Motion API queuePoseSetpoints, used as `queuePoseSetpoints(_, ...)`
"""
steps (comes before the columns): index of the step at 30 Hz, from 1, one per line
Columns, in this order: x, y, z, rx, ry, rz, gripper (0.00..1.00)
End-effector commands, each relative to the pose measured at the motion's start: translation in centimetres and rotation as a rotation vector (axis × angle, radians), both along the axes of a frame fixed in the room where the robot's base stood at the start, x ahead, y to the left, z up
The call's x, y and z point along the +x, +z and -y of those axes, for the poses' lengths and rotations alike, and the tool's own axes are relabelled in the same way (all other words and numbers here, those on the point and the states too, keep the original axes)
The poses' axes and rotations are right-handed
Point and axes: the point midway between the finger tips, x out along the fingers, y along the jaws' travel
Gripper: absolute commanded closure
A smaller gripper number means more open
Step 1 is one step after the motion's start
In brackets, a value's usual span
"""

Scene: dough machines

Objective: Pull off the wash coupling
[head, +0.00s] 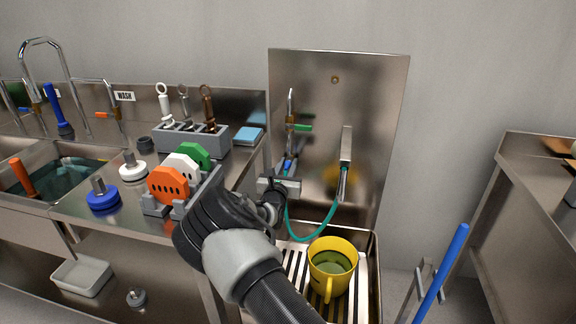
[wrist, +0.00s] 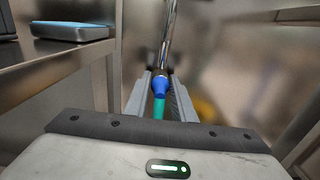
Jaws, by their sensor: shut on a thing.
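The wash coupling (wrist: 160,84) is a blue collar at the lower end of a shiny metal pipe (wrist: 169,35), with a teal hose (wrist: 158,107) running down from it. In the head view the coupling (head: 288,166) shows as a small blue piece under the tap with the green lever (head: 302,128). The hose (head: 322,231) loops below toward a holder on the splash plate. My gripper (head: 281,186) is shut on the coupling. In the wrist view the fingers of my gripper (wrist: 160,93) stand on both sides of it. The coupling touches or nearly meets the pipe end.
A yellow bucket (head: 326,279) stands on the slatted sink grate (head: 367,291) below. The steel splash plate (head: 373,91) is close behind. The counter at left holds colored discs (head: 168,185), a grey tool block (head: 195,141) and a blue sponge pad (head: 249,136).

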Motion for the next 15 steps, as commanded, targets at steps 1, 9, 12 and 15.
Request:
queuePoseSetpoints(1, -0.01, 0.03, 0.02, 0.0, 0.0, 0.0, 1.0)
queuePoseSetpoints(9, -0.31, 0.05, -0.07, 0.0, 0.0, 0.0, 1.0)
queuePoseSetpoints(12, -0.45, 0.06, -0.12, 0.0, 0.0, 0.0, 1.0)
queuePoseSetpoints(15, -0.59, 0.07, -0.16, 0.0, 0.0, 0.0, 1.0)
